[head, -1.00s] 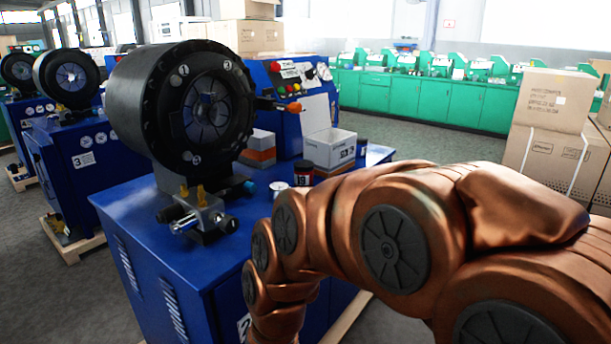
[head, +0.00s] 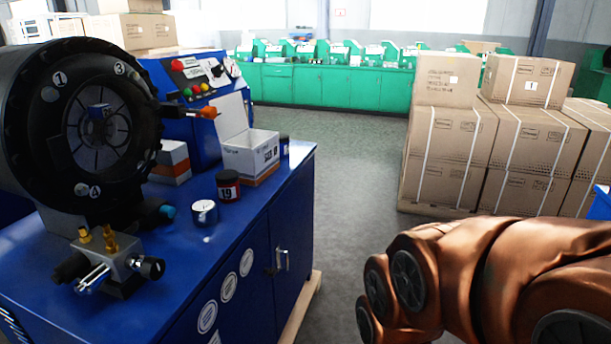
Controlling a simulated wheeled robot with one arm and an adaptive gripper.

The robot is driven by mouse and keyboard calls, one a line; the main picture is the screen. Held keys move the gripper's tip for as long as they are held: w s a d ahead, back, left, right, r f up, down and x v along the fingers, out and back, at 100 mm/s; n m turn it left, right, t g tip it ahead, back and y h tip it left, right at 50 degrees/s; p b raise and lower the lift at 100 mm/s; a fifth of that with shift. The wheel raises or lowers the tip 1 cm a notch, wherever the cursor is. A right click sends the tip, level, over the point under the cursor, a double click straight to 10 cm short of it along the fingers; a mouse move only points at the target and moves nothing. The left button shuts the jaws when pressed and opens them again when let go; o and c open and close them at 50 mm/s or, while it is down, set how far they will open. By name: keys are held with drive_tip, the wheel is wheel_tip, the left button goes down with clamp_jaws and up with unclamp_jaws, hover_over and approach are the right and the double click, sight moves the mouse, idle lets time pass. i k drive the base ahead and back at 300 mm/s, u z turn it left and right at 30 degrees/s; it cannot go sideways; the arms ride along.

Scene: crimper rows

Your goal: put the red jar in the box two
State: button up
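A dark jar with a red label marked 19 (head: 228,187) stands upright on the blue cabinet top (head: 190,262), near its right edge. An open white box with a raised flap (head: 250,153) stands just behind it on the same cabinet. I cannot read a number two on this box or on any other. Part of my copper arm shows at the lower right, over the floor and apart from the cabinet. My gripper is outside the picture.
A large black crimper head (head: 75,125) fills the left. Strapped cartons (head: 530,135) stand at the right. Grey floor between is clear.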

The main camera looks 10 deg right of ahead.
sight(247, 177)
drive_tip(key=z, duration=0.95)
drive_tip(key=i, duration=1.4)
drive_tip(key=u, duration=3.5)
